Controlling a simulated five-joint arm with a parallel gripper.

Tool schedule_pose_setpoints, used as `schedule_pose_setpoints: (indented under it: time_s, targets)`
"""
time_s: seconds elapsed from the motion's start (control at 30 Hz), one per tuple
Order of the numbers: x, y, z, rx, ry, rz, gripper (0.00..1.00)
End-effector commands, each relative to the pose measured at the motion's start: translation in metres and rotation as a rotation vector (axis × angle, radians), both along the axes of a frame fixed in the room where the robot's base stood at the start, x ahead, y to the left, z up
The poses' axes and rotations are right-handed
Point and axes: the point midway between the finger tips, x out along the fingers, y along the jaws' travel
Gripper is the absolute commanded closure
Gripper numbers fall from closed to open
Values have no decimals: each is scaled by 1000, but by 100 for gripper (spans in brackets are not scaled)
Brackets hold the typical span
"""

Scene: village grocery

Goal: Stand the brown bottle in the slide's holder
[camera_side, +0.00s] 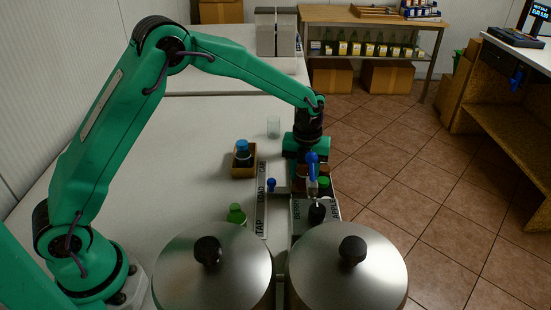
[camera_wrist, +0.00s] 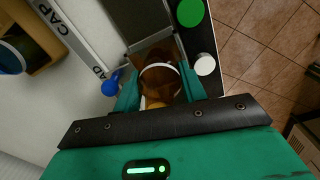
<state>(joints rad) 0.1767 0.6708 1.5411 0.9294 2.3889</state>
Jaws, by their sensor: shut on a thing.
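My gripper (camera_side: 306,160) is over the slide area, right of the white strip marked CAP, LOAD and TAP (camera_side: 262,195). In the wrist view my gripper (camera_wrist: 158,88) is shut on the brown bottle (camera_wrist: 160,78), with a finger on each side. A pale ring shows around the bottle's top. A blue knob (camera_side: 271,184) stands beside the strip; it also shows in the wrist view (camera_wrist: 110,86), left of the fingers. The bottle's base and the holder under it are hidden, so I cannot tell whether the bottle is seated.
Two lidded metal pots (camera_side: 212,275) stand in front. A green cap (camera_wrist: 190,12) and white cap (camera_wrist: 205,64) are right of the fingers.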

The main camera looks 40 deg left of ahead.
Motion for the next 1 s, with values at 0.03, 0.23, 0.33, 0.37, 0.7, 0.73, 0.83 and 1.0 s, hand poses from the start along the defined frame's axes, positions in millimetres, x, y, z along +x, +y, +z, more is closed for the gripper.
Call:
schedule_pose_setpoints:
  time_s: [0.03, 0.23, 0.33, 0.37, 0.7, 0.73, 0.83, 1.0]
  targets:
    - [0, 0, -1, 0, 0, 0, 83]
    - [0, 0, -2, 0, 0, 0, 83]
    - [0, 0, -2, 0, 0, 0, 83]
    - [0, 0, -2, 0, 0, 0, 83]
    - [0, 0, -4, 0, 0, 0, 83]
    - [0, 0, -4, 0, 0, 0, 83]
    - [0, 0, -5, 0, 0, 0, 83]
    - [0, 0, -7, 0, 0, 0, 83]
